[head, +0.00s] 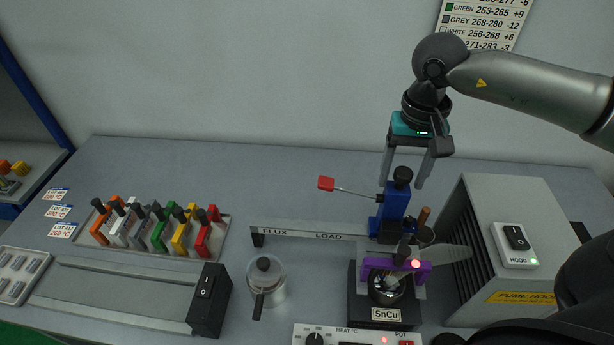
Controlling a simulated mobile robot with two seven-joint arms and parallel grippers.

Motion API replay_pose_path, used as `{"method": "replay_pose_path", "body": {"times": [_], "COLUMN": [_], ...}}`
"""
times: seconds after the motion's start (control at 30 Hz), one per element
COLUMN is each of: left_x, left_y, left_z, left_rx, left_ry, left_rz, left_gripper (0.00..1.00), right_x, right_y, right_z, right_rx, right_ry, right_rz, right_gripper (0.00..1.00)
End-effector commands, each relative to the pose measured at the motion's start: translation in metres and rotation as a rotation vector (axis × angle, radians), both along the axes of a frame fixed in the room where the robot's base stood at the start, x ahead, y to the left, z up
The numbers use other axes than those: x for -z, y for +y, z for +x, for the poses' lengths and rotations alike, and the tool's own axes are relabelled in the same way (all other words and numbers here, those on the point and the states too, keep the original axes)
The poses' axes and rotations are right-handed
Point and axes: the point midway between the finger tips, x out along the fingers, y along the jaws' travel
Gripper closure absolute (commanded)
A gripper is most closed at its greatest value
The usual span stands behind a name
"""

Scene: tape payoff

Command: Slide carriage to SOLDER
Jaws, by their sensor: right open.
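The blue carriage (393,212) stands upright on the rail (290,231), to the right of the FLUX and LOAD labels. No SOLDER label is readable; the rail's right part is hidden behind the carriage and a purple bracket (380,265). My right gripper (403,183) points down, open, with its grey fingers on either side of the knob in the picture. I cannot tell whether they touch it. My left gripper is not in view.
The solder pot (386,290), labelled SnCu, stands in front of the carriage. The fume hood box (505,250) is close on the right. A metal canister (266,285) stands front left of the rail. A tray (222,240) of coloured handled pieces lies further left.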

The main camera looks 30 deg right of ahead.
Motion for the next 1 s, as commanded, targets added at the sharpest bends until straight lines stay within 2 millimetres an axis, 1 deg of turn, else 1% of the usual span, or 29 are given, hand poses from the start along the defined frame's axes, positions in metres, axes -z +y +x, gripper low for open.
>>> {"method": "replay_pose_path", "body": {"times": [0.17, 0.83, 1.0], "left_x": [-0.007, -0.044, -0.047], "left_y": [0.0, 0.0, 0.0], "left_z": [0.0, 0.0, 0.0], "left_rx": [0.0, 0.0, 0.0], "left_ry": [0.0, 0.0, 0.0], "left_rz": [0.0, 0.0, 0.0], "left_gripper": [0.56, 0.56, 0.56], "right_x": [-0.011, -0.065, -0.071], "right_y": [0.0, 0.0, 0.0], "right_z": [0.0, 0.001, 0.0], "right_rx": [0.0, 0.0, 0.0], "right_ry": [-0.001, -0.002, -0.001], "right_rz": [0.0, 0.0, 0.0], "right_gripper": [0.32, 0.32, 0.32]}}
